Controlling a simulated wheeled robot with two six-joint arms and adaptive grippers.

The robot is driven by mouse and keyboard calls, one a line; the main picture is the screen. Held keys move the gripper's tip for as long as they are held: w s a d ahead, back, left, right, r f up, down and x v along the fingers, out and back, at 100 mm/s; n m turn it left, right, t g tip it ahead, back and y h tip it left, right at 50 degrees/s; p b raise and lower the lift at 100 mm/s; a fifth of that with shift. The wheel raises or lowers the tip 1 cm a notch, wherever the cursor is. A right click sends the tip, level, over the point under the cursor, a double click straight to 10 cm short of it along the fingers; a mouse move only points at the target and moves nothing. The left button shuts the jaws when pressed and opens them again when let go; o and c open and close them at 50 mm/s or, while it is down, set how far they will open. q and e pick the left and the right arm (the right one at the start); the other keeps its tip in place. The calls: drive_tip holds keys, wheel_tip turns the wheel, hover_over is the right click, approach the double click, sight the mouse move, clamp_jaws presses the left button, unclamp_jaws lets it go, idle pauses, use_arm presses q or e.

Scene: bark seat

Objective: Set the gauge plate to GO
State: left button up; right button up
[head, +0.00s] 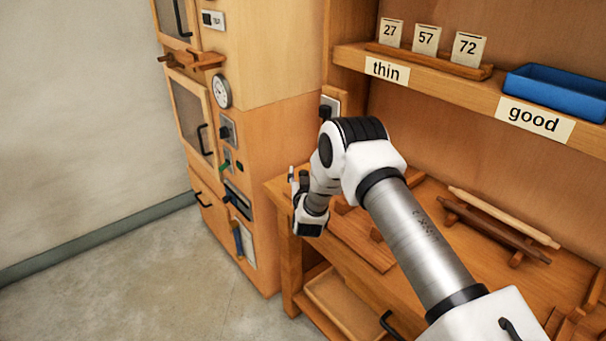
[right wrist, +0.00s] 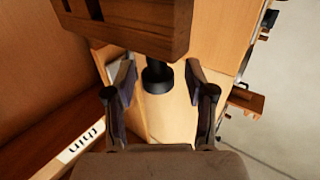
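No GO mark is legible, so I cannot tell which part is the gauge plate. My right gripper (head: 298,183) is at the bench's far left corner, partly hidden by my wrist. In the right wrist view its two fingers (right wrist: 162,95) are apart, one on each side of a black knob (right wrist: 158,78) on a dark stem. The knob shows no clear contact with either finger. A wooden block (right wrist: 135,25) fills the top of that view beside the stem. My left gripper is not in view.
A wooden cabinet (head: 265,60) with a round dial (head: 221,91) and handles stands left of the bench (head: 450,210). A shelf (head: 440,72) above holds numbered cards (head: 426,40) and a blue tray (head: 560,90). A pale rod (head: 505,217) lies on the bench. Floor is clear at left.

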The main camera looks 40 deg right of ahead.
drive_tip(key=v, duration=1.2)
